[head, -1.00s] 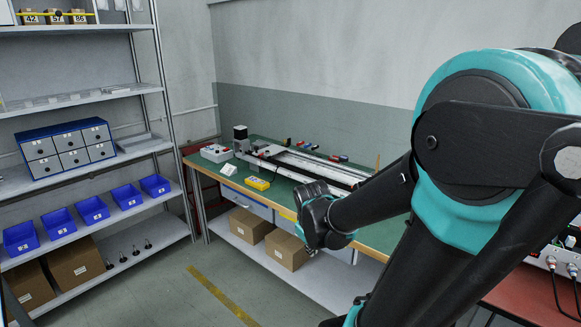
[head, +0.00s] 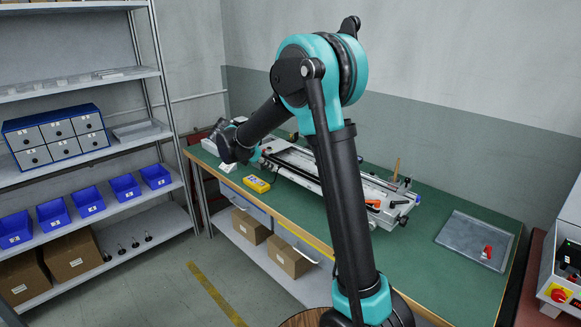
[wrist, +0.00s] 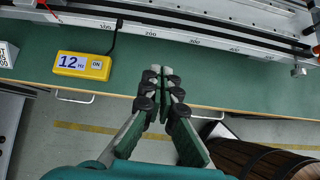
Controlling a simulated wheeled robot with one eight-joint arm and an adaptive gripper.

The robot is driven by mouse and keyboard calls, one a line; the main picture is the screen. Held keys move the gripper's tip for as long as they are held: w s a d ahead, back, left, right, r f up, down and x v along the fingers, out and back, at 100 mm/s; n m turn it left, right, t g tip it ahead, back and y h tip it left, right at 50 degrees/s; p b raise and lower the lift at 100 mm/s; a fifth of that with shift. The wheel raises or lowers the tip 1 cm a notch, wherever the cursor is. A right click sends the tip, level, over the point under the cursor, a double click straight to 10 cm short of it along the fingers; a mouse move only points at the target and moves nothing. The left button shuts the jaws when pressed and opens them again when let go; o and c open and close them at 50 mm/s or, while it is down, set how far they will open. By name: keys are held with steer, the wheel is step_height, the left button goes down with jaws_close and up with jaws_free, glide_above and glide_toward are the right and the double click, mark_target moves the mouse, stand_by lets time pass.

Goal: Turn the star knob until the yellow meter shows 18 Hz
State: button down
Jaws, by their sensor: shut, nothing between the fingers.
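The yellow meter (wrist: 83,65) lies on the green bench at the left of the wrist view, its display reading 12 Hz. In the head view the meter (head: 257,184) is near the bench's front edge. My gripper (wrist: 162,78) is shut and empty, over the bench's front edge to the right of the meter. In the head view my arm reaches left above the bench, and the fingers are not clear there. I cannot pick out the star knob for sure. A small dark knob (head: 403,221) shows at the right end of the gantry.
The long gantry rail (wrist: 200,38) with scale marks runs behind the meter, and a cable joins it near the meter. A white card (wrist: 8,55) stands left of the meter. A grey tray (head: 460,247) lies at the bench's right. Shelves with blue bins stand left.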

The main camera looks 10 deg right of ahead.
mark_target(294, 171)
steer(key=shift+w+a+r+n, duration=0.1)
steer(key=shift+w+a+n, duration=0.2)
steer(key=shift+w, duration=0.35)
steer(key=shift+d, duration=0.1)
steer(key=x, duration=0.4)
steer(key=r+x, duration=0.1)
steer(key=x, duration=0.3)
steer(key=w+d+x, duration=0.1)
steer(key=x, duration=0.3)
steer(key=shift+d+r, duration=0.15)
steer(key=shift+r, duration=0.1)
steer(key=shift+w+d, duration=0.25)
steer(key=shift+d, duration=0.15)
steer(key=shift+w+d+r, duration=0.1)
steer(key=shift+w+d, duration=0.55)
steer(key=shift+d, duration=0.25)
